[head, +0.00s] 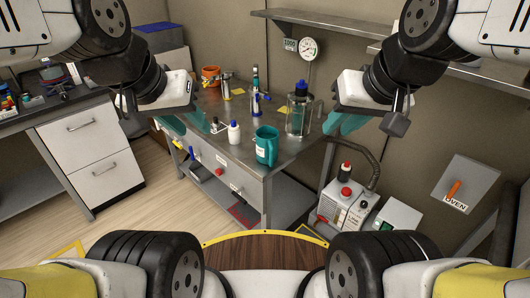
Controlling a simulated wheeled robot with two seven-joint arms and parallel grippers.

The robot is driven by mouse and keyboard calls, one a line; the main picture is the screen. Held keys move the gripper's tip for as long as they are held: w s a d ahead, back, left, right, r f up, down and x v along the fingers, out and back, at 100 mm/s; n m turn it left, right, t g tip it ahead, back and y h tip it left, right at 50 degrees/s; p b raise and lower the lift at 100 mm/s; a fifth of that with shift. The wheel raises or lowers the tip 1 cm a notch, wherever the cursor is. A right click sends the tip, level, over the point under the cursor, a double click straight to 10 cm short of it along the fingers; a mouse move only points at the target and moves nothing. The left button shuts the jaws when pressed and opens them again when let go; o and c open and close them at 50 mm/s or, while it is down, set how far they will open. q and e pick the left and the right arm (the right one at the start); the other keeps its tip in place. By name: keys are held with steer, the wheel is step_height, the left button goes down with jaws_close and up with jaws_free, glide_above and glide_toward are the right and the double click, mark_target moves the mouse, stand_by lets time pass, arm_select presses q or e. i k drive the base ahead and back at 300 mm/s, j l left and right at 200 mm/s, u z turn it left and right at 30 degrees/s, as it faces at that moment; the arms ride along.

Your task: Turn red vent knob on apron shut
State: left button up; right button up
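The metal bench's front apron (207,160) carries a row of small coloured fittings. A small red knob (219,172) sits right of the middle of this row; its turn position is too small to tell. My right gripper (345,122) is by the bench's right edge. Both end in teal coverings, and their finger gaps do not show clearly. I see nothing held.
A teal mug (266,146), white bottle (234,133), glass jar (299,115) and orange pot (210,76) stand on the bench. A dark-topped drawer cabinet (90,150) is left. The floor between cabinet and bench is clear.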

mark_target(219, 172)
steer(key=i+j+u, duration=0.15)
steer(key=u, duration=0.3)
steer(key=i+j+u, duration=0.15)
steer(key=u, duration=0.3)
steer(key=i+j+u, duration=0.15)
steer(key=u, duration=0.3)
